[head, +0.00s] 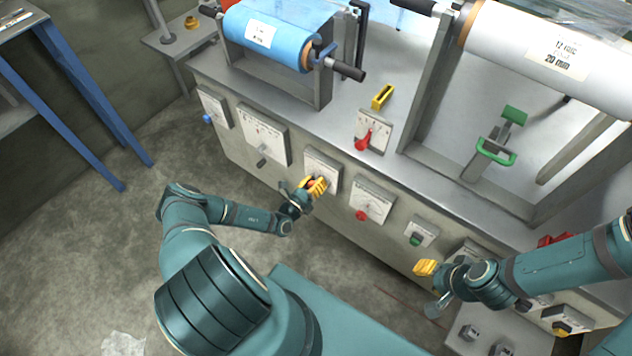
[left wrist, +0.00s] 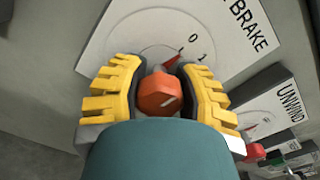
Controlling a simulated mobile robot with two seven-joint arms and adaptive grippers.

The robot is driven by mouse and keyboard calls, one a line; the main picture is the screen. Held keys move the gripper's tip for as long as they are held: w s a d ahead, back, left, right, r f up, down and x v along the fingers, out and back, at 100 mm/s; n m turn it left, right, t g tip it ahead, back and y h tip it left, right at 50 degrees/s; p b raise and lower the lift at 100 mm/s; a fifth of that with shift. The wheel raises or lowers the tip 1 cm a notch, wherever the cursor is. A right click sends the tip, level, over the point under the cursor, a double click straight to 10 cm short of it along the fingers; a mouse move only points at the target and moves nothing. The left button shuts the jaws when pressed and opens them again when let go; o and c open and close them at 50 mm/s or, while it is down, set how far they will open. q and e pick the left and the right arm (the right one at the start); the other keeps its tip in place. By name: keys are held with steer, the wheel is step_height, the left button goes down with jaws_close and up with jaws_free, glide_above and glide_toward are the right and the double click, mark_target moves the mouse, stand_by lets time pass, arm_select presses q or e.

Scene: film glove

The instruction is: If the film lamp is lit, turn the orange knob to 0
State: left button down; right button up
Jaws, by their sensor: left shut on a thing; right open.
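The orange knob (left wrist: 158,94) sits on a white dial plate (left wrist: 130,32) lettered BRAKE, with 0 and 1 marked at its upper right. A red pointer tip shows just above the knob, slanting up and right toward the 0 side; its exact setting is hard to read. My left gripper (left wrist: 156,88) has its yellow fingers on both sides of the knob, shut on it. In the head view this gripper (head: 316,187) covers most of the knob at the front panel. My right gripper (head: 426,268) is open and empty near the panel's lower right. I cannot make out a film lamp.
A red knob (head: 361,215) on its white plate is right of my left gripper. A green switch (head: 416,239) is above my right gripper. A blue roll (head: 268,36) and a white roll (head: 550,58) lie on the machine. The floor at left is mostly clear.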

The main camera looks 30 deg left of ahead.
arm_select(q)
steer(key=shift+s+f+n, duration=0.15)
steer(key=shift+n, duration=0.45)
steer(key=c, duration=0.5)
jaws_free()
steer(key=shift+a, duration=0.1)
steer(key=s, duration=0.8)
steer(key=s+a, duration=0.1)
steer(key=s, duration=0.3)
steer(key=shift+d, duration=0.1)
